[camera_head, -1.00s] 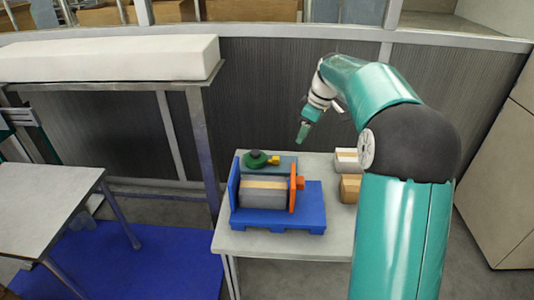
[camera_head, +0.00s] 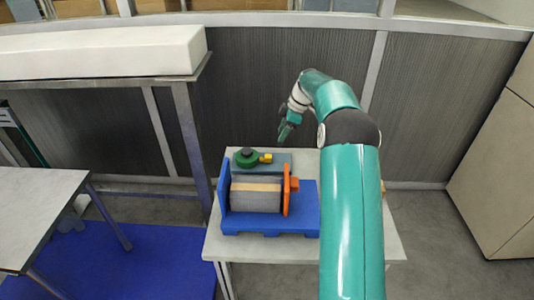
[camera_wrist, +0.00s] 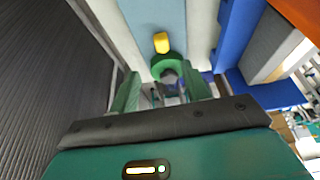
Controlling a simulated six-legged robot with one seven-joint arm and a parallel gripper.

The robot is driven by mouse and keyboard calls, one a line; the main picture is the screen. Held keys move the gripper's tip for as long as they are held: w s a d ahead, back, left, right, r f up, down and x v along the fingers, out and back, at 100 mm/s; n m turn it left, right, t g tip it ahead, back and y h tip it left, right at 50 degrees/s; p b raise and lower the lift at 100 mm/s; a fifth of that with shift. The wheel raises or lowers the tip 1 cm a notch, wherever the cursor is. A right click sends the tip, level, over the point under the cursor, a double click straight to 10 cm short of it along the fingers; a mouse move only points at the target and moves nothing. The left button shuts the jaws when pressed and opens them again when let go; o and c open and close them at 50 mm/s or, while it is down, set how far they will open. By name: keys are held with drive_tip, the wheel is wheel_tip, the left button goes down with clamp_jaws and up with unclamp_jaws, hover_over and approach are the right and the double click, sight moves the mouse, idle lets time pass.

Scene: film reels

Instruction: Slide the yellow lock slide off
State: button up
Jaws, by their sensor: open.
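The yellow lock slide (camera_head: 266,157) is a small block beside a round green part (camera_head: 245,158) on a grey-blue plate (camera_head: 281,163) at the back of the blue fixture. In the wrist view, the yellow lock slide (camera_wrist: 161,42) touches or nearly touches the rim of the green ring (camera_wrist: 160,62). My gripper (camera_head: 286,133) is above and a little right of the slide in the head view, apart from it. In the wrist view, my gripper (camera_wrist: 164,92) has its green fingers spread, with nothing held between them. The green ring shows just beyond the fingers.
A dark ribbed wall (camera_head: 260,90) rises behind. My arm covers the table's right part.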

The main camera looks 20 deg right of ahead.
sight(269, 156)
drive_tip(key=x, duration=1.1)
drive_tip(key=shift+s+a+f, duration=0.1)
drive_tip(key=shift+a+f, duration=0.15)
drive_tip(key=shift+f, duration=0.15)
drive_tip(key=shift+c, duration=0.2)
